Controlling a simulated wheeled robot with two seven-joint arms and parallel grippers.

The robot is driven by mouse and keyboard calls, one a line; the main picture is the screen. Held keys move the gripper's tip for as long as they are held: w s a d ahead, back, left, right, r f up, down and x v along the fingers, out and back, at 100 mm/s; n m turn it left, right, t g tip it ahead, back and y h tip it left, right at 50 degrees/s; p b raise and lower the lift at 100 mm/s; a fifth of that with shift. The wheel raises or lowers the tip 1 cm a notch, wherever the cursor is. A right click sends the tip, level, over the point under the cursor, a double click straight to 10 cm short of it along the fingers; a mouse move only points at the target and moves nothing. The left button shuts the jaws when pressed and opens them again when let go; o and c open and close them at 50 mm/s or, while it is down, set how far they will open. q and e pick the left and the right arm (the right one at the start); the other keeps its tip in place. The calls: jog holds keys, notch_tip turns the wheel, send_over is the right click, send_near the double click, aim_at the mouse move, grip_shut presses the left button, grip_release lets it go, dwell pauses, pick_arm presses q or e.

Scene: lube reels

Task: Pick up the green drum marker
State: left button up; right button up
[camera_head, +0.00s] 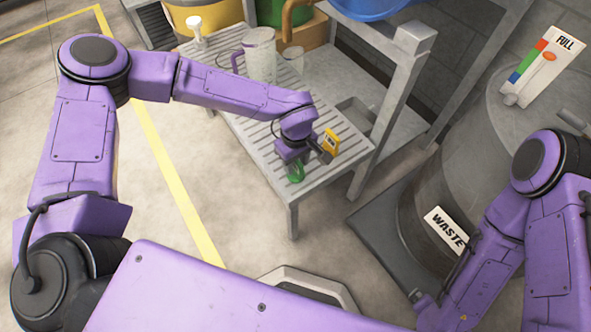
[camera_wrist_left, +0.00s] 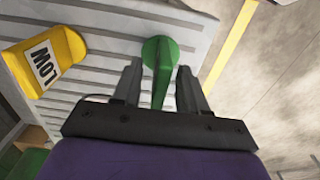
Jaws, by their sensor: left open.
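The green drum marker (camera_head: 296,172) is at the front part of the grey slatted bench, partly hidden by my left gripper in the head view. In the left wrist view the green marker (camera_wrist_left: 161,55) shows a round top and a narrow stem. My left gripper (camera_wrist_left: 158,72) is open, with one finger on each side of the stem. Small gaps seem to show between fingers and stem; contact is unclear. In the head view the left gripper (camera_head: 294,160) is low over the bench. My right arm is at the right, its gripper tips not clear.
A clear jug (camera_head: 260,55) and a small clear cup (camera_head: 293,58) stand farther back on the slatted bench (camera_head: 230,110). A grey WASTE drum (camera_head: 425,205) is at right.

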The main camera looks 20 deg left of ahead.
pick_arm(q)
notch_tip(320, 180, down, 3)
jog(key=shift+r, duration=0.3)
grip_shut()
